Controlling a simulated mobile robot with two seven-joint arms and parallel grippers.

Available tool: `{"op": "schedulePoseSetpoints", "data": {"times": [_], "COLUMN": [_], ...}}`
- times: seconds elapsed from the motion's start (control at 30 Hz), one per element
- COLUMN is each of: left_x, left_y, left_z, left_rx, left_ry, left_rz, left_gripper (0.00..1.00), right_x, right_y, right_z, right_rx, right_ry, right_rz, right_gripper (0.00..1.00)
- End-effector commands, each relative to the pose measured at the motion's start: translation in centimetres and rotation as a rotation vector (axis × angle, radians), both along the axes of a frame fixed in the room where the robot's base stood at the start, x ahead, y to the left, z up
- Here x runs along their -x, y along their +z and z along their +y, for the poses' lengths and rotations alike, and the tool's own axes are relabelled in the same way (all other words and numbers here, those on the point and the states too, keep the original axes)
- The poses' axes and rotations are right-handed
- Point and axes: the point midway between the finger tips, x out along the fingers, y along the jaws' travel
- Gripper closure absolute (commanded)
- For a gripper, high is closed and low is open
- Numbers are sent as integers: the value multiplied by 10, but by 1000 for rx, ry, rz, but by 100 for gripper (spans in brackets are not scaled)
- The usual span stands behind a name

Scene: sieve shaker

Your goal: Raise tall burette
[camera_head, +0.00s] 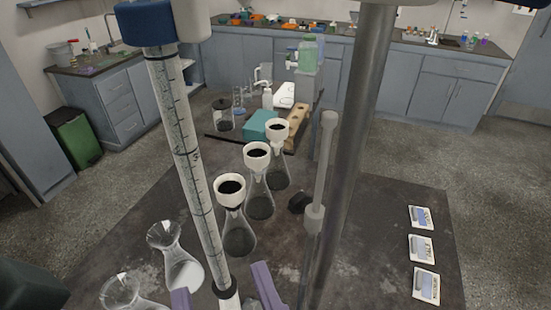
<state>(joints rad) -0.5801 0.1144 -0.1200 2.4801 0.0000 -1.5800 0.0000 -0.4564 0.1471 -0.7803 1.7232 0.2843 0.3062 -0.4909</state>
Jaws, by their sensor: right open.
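The tall burette (190,160) is a clear graduated tube with a blue collar and a pale top. It stands close in front of me at the left of the picture, leaning slightly in this view. Its lower end has a dark band and a white part and reaches the bottom edge. My right gripper (224,294) shows as two purple fingers at the bottom edge. They are apart, one on each side of the burette's lower end, with a visible gap at the right. Whether either touches it I cannot tell. My left gripper is not in view.
A thick metal pole (360,130) and a thinner grey rod (322,165) stand right of the burette. Flasks with white funnels (240,235) stand behind it. Labelled cards (421,249) lie at right on the dark table (385,205).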

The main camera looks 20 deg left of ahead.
Motion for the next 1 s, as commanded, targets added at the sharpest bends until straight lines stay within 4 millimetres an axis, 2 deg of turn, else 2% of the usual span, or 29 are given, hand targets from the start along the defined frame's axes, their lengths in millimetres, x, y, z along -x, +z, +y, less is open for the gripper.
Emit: {"op": "schedulePoseSetpoints", "data": {"times": [0.17,0.5,0.7,1.0], "left_x": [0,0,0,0], "left_y": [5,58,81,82], "left_z": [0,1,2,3], "left_rx": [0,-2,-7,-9], "left_ry": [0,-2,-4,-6], "left_rz": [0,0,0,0], "left_gripper": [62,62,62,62], "right_x": [6,28,41,44], "right_y": [3,50,70,70], "right_z": [-5,-23,-33,-36], "right_rx": [-1,1,1,-1], "right_ry": [1,1,1,0], "right_rz": [-1,1,1,-1], "right_gripper": [45,45,45,45]}}
